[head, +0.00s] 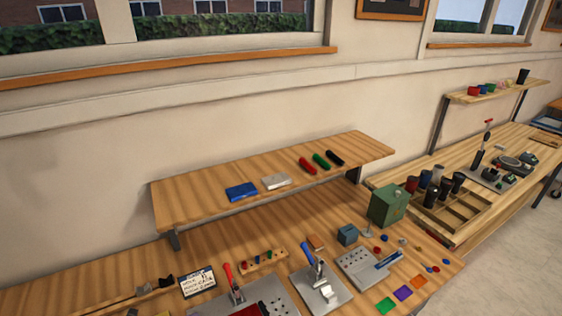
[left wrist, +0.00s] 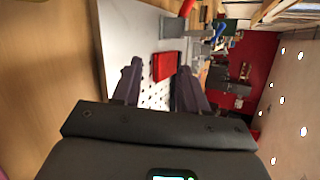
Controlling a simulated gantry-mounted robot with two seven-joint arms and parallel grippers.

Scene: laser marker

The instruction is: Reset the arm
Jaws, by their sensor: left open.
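My left gripper (left wrist: 160,85) shows in the left wrist view, with its two dark fingers apart and nothing held between them. Beyond the fingertips is a red block (left wrist: 166,66) on a pale plate with rows of holes (left wrist: 130,35). I cannot tell the exact gap between the fingers and the block. In the head view a plate with a red-handled lever (head: 229,277) stands at the bottom edge, with a dark red piece partly cut off by the frame. Neither arm shows in the head view, and my right gripper is not in view.
A raised wooden shelf (head: 220,208) holds blue, grey, red, green and black items. The bench also carries a blue-handled lever press (head: 317,275), a holed plate (head: 362,268), a green box (head: 388,204) and coloured squares. A second bench (head: 480,170) stands at the right.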

